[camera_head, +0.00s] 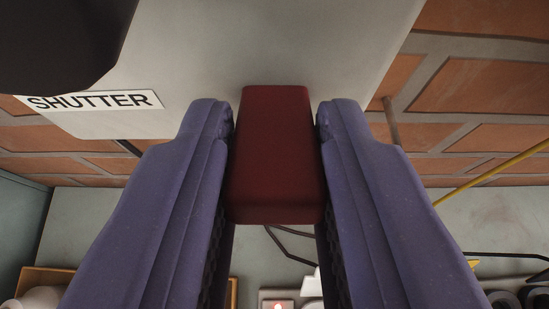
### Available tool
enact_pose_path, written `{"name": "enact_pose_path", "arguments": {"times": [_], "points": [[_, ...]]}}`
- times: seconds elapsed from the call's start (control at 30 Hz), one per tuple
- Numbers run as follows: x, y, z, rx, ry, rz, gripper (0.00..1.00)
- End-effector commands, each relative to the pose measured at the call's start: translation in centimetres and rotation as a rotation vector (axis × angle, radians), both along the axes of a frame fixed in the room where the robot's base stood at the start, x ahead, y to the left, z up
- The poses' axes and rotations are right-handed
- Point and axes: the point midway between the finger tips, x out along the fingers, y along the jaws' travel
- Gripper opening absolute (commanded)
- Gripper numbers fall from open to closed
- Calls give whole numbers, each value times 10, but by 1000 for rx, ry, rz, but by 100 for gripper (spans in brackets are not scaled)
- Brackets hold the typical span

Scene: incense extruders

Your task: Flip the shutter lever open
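A dark red block-shaped handle (274,155), which appears to be the shutter lever, sits in the middle of the view below the light grey panel. The panel carries a white label reading SHUTTER (92,101). My gripper (274,112) has one purple finger on each side of the handle. Both fingers lie close against its sides, and the gripper looks shut on it. The handle's far end and its joint with the panel are hard to make out.
The grey panel (290,40) fills the top. A dark rounded part (55,40) hangs at the upper left. Orange brick-like tiles (480,95), a yellow rod (490,172) and a small box with a red light (277,305) lie beyond.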

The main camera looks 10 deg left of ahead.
Motion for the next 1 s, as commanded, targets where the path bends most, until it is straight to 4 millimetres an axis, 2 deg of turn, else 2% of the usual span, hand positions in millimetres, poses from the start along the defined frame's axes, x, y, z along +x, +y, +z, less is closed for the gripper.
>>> {"name": "enact_pose_path", "arguments": {"times": [0.03,0.1,0.43,0.8,1.0], "points": [[0,0,1,0,-1,0,39],[0,0,1,0,-1,0,51],[-4,-1,3,1,-1,1,51],[-57,-13,33,2,-1,1,51],[-67,-16,38,0,-1,0,51]]}}
